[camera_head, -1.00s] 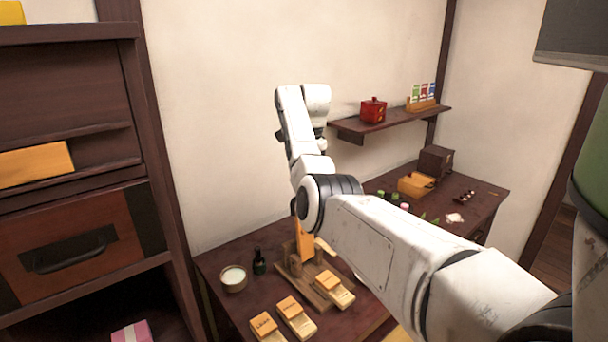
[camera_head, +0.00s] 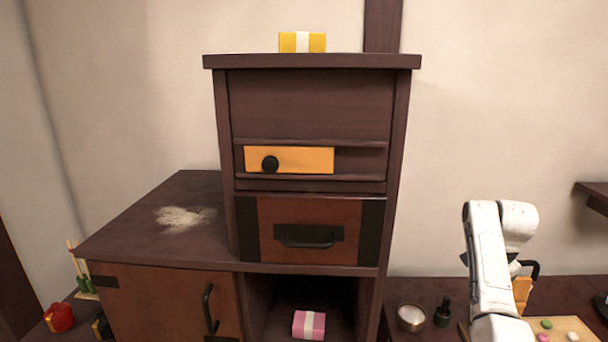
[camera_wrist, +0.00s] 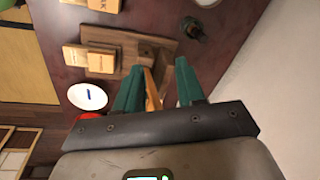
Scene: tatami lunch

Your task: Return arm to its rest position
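My gripper (camera_wrist: 158,66) shows in the wrist view, with two green fingers spread apart over the dark table. A narrow orange-brown wooden piece (camera_wrist: 152,92) shows in the gap between them; I cannot tell its exact depth, but neither finger visibly closes on it. Beyond the fingertips is a wooden stand (camera_wrist: 126,48). In the head view my white arm is raised and bent at the lower right, over the table; its gripper is mostly hidden there.
A dark cabinet (camera_head: 310,105) fills the middle of the head view, left of my arm. A white-filled bowl (camera_head: 411,317) and a dark bottle (camera_head: 443,312) stand on the table close to the arm. A wall shelf (camera_head: 592,197) juts in at the right.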

